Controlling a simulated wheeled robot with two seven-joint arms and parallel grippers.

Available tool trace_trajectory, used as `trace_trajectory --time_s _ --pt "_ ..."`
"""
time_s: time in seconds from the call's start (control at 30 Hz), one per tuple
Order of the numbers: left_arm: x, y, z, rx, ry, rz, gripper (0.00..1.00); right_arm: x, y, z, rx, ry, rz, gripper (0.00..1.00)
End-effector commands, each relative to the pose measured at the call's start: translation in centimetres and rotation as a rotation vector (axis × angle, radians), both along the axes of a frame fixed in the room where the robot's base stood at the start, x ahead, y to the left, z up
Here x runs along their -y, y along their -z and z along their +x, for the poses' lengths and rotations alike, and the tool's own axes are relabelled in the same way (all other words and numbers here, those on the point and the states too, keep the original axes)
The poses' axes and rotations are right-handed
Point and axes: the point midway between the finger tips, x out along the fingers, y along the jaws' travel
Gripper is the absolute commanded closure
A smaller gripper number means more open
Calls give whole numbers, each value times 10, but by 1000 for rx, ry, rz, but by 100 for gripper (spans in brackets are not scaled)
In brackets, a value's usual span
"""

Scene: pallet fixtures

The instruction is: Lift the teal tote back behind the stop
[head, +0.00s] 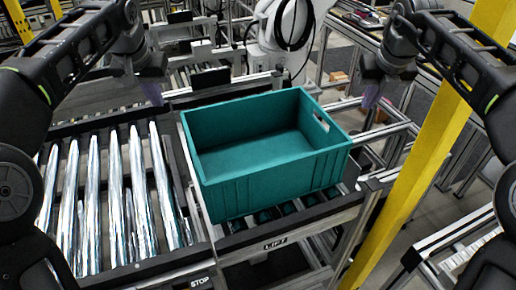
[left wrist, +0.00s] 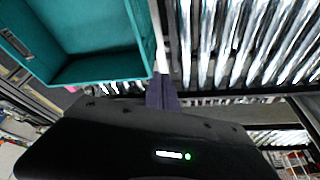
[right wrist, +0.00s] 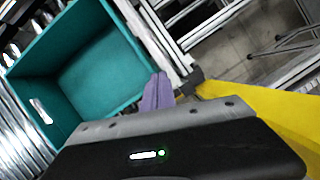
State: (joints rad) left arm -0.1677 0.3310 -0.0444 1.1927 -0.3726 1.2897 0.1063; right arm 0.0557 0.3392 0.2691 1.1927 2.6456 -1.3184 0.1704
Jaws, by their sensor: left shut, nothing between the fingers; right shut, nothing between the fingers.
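The teal tote (head: 270,180) is open-topped and empty. In the head view it sits on the section labelled LIFT (head: 275,244), right of the roller bed, and looks slightly turned. The stop, marked by a STOP label (head: 201,282), is at the front edge to the left of the tote. My left gripper (head: 152,93) is shut and empty, above the rollers left of the tote. My right gripper (head: 371,95) is shut and empty, to the right of the tote and apart from it. The tote also shows in the left wrist view (left wrist: 100,68) and the right wrist view (right wrist: 95,75).
Shiny metal rollers (head: 115,190) fill the bed left of the tote and carry nothing. A yellow post (head: 425,150) stands close on the right. A white machine with a black hose (head: 285,30) stands behind the tote. Metal framing surrounds the lift section.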

Motion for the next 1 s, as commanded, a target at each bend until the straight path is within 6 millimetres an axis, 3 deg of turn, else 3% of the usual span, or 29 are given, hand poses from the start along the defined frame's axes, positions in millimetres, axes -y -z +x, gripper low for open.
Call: trace_trajectory --time_s 0.27,0.47,1.0 --pt "0 2 1 0 0 0 100 0 2 1 0 0 0 100" --pt "0 15 5 -3 0 1 100 0 15 5 -3 0 -1 100" --pt "0 106 40 -4 0 1 100 0 106 40 -4 -1 0 100"
